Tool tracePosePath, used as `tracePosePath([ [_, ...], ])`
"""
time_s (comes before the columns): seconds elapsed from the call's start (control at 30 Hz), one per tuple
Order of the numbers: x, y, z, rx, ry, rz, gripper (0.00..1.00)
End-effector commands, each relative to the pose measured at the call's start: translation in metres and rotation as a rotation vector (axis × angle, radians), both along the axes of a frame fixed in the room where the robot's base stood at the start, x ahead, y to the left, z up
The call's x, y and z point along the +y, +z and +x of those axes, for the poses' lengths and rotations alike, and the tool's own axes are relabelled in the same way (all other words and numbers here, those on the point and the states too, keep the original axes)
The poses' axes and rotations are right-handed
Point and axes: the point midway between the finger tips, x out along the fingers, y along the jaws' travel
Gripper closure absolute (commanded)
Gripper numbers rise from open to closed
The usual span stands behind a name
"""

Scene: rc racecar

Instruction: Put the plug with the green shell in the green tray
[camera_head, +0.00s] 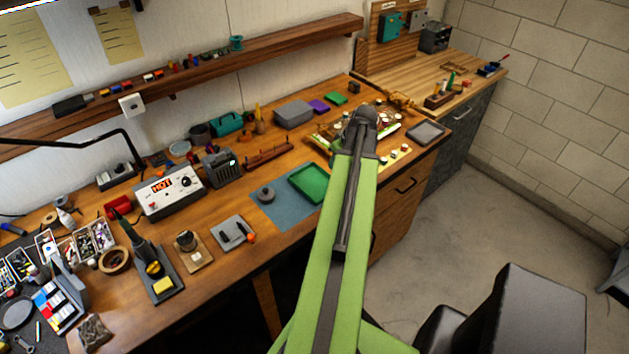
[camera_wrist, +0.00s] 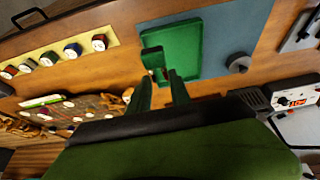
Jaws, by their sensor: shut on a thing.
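The green tray (camera_wrist: 188,68) lies on a blue-grey mat, just beyond my fingertips in the wrist view. The head view also shows it (camera_head: 308,184), left of my arm. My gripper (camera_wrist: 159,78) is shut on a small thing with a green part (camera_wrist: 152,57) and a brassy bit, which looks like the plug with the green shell. It shows at the fingertips, against the tray's near left edge; I cannot tell its height above the table. In the head view my arm hides the fingers and the plug.
A yellow strip (camera_wrist: 60,53) with several round-topped parts lies left in the wrist view. A grey puck (camera_wrist: 238,65) sits on the blue mat (camera_wrist: 235,30) beside the tray. The soldering station (camera_head: 170,190) and a grey block (camera_head: 233,232) stand farther left in the head view.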

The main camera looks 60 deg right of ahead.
Motion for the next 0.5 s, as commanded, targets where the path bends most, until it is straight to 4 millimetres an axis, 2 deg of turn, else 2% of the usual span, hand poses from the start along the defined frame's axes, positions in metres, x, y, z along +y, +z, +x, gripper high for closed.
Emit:
tracePosePath([
  [0.17,-0.002,-0.027,0.031,0.0,0.005,-0.001,1.0],
  [0.3,-0.002,-0.051,0.07,0.0,0.005,-0.001,1.0],
  [0.5,-0.001,-0.071,0.11,0.0,0.003,-0.001,1.0],
])
